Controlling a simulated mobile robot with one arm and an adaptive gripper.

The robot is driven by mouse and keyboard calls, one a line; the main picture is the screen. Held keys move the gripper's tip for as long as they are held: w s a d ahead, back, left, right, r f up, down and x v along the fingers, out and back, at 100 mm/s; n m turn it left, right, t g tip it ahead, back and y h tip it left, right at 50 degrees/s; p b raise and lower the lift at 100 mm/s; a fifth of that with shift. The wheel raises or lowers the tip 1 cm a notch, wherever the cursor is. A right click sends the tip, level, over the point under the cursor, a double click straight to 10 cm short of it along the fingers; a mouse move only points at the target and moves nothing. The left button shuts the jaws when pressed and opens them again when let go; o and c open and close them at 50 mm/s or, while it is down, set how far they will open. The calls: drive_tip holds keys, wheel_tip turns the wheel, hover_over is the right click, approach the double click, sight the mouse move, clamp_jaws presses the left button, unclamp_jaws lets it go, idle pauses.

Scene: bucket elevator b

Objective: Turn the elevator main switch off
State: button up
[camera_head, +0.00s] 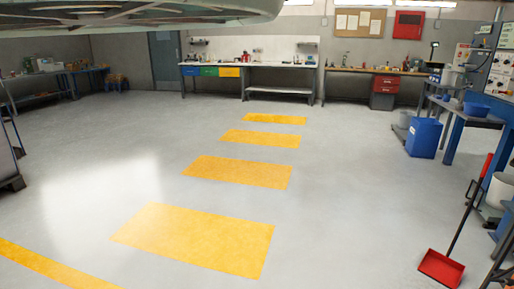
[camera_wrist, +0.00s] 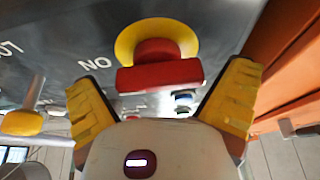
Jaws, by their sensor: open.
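The main switch is a red knob with a bar-shaped handle (camera_wrist: 160,75) on a round yellow base (camera_wrist: 128,42), at the top middle of the wrist view. It is mounted on a dark grey panel (camera_wrist: 60,25). Pale lettering that reads "NO" in this picture, probably an inverted "ON", is beside it. My gripper (camera_wrist: 163,80) is open, with yellow-padded fingers on the left and right of the red handle. Clear gaps show in the picture; contact cannot be seen. The switch and my gripper are not seen in the head view.
An orange-brown surface (camera_wrist: 285,50) is close on the right in the wrist view. A yellow knob (camera_wrist: 22,122) is at its left. In the head view, the floor (camera_head: 340,180) is open; a red dustpan (camera_head: 441,268) and blue bin (camera_head: 423,138) stand at right.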

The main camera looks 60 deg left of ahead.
drive_tip(key=c, duration=1)
